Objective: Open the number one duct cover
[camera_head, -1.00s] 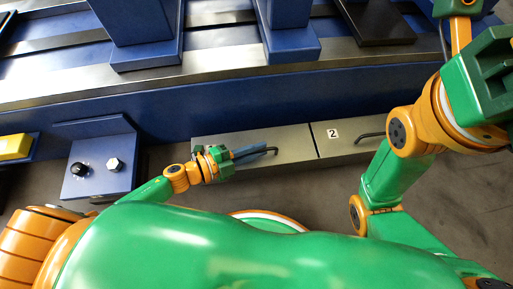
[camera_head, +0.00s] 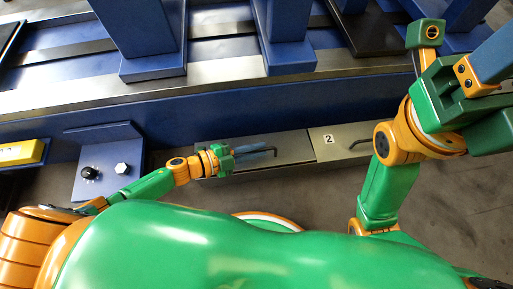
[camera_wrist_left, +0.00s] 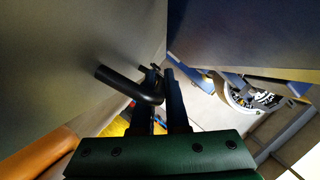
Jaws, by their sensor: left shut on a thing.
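The number one duct cover (camera_head: 290,147) is the left grey section of the low duct along the blue bed. Its number is not visible, and my left arm hides part of it. My left gripper (camera_head: 262,149) is over this cover, its blue fingers shut on the black handle (camera_head: 273,150). In the left wrist view the bent black handle (camera_wrist_left: 128,84) runs between the fingers (camera_wrist_left: 163,95), beside a grey plate. My right gripper (camera_head: 490,62) is raised at the far right, partly cut off by the picture edge.
The duct cover labelled 2 (camera_head: 350,136) adjoins on the right with its own black handle. A blue control box (camera_head: 107,178) with a knob stands left of the duct. Blue pedestals (camera_head: 285,50) stand on the bed behind. Grey floor lies in front.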

